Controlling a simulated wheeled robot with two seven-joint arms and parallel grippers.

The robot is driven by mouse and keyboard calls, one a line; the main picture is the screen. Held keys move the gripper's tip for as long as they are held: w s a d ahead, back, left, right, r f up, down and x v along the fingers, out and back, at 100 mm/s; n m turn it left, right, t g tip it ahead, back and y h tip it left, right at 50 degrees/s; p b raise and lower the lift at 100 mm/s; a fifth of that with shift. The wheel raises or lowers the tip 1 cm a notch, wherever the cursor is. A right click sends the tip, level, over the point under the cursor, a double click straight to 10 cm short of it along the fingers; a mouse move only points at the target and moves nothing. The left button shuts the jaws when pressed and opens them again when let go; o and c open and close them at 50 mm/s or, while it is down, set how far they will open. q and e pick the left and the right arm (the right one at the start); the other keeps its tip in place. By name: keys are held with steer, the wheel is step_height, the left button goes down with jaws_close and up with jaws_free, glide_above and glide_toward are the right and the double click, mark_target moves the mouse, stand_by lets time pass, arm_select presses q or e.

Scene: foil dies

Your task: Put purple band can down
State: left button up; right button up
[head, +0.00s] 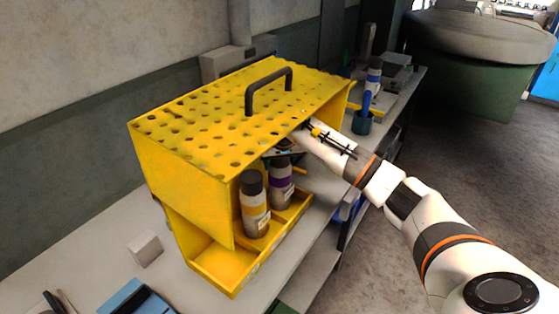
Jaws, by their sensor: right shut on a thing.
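The purple band can (281,184) stands upright in the lower tray of the yellow holed rack (165,175), under its top. My right gripper (283,157) reaches in from the right and is shut at the top of this can. The rack top and the arm partly hide the fingers. A can with a yellow band (252,205) stands just left of and in front of it, very close. I cannot tell whether the purple band can's base touches the tray floor. My left gripper is out of view.
The rack's front tray lip (235,284) runs along the near side, and its black handle (268,88) is on top. A small white block (145,248) and a blue object (135,300) lie on the bench at left.

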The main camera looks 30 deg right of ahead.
steer(key=o, duration=1.4)
steer(key=shift+o, duration=0.2)
steer(key=shift+r, duration=0.15)
steer(key=s+a+b, duration=0.4)
steer(key=s, duration=0.7)
steer(key=shift+s+a+r+b, duration=0.3)
steer(key=shift+a+r, duration=0.1)
steer(key=shift+r, duration=0.05)
